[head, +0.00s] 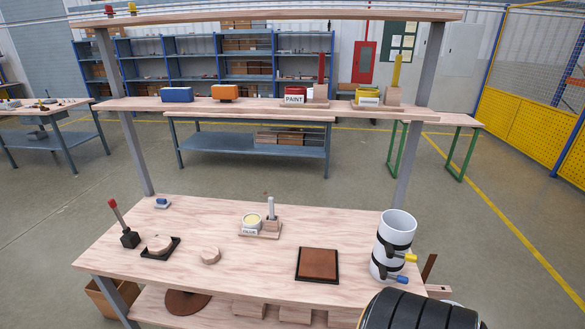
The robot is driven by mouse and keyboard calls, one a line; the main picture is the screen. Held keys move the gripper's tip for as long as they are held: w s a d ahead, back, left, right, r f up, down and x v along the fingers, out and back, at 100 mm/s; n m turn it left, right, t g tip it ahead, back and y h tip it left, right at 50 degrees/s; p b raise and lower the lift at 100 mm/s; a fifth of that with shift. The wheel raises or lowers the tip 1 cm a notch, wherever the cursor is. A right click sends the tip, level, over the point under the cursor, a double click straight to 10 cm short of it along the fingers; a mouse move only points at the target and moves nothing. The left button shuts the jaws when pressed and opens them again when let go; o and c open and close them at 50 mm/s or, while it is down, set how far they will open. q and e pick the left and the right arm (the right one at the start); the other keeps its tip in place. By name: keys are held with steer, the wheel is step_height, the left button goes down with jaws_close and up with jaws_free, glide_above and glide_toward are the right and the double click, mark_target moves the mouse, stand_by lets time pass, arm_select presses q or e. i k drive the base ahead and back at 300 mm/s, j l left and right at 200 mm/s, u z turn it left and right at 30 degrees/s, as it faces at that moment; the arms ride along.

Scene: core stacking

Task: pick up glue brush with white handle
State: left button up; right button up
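The glue brush with the white handle (271,207) stands upright in a small wooden holder (271,224) near the middle of the lower tabletop. A small white pot (250,226) with a label and pale yellow contents sits just left of it. The brush's lower end is hidden in the holder. Neither of my grippers shows in the head view.
The tabletop (215,275) also holds a red-knobbed lever (119,222), a round piece on a black base (160,246), a wooden disc (210,255), a brown square pad (318,264) and a white black-banded cylinder (393,244). A shelf (250,107) spans above, behind.

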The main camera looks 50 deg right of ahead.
mark_target(271, 199)
steer(key=z, duration=1.5)
